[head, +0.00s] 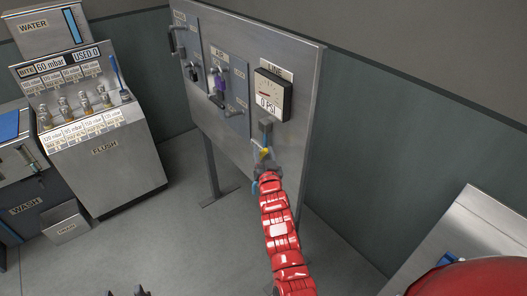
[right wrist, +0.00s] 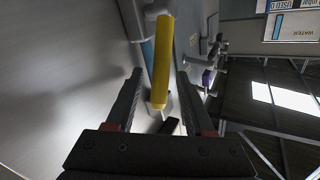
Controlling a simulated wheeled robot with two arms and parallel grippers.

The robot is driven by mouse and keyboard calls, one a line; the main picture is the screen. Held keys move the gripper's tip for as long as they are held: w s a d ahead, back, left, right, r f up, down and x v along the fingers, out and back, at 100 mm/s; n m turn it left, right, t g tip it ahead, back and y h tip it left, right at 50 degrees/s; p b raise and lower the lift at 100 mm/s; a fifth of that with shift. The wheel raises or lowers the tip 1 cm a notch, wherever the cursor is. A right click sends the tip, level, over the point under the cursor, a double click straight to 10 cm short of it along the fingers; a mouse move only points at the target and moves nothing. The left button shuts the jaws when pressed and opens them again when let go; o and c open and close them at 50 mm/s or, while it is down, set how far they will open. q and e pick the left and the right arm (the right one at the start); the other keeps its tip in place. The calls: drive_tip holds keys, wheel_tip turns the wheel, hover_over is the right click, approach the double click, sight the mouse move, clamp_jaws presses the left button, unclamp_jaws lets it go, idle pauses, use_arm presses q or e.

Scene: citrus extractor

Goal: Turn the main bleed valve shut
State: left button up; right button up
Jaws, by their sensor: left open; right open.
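A yellow valve handle (right wrist: 161,60) is on the metal panel (head: 290,150), below the gauge (head: 271,95) that reads 0 PSI. In the right wrist view the handle extends lengthwise between the spread fingers of my right gripper (right wrist: 158,82), with visible gaps on both sides. In the head view a small yellow part of the handle (head: 265,153) shows at the end of my red right arm; the arm and gripper hide much of the valve. I cannot read a label for this valve. My left gripper (head: 128,292) is open and empty at the bottom edge.
A purple handle (head: 221,86) and other panel fittings lie left of the gauge. A flush station (head: 105,150) stands at the left with several small bottles (head: 84,103). A small bin (head: 66,222) sits beside it. The floor between station and panel is clear.

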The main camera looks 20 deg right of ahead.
clamp_jaws()
idle(0.3)
drive_tip(key=shift+f, duration=0.15)
idle(1.1)
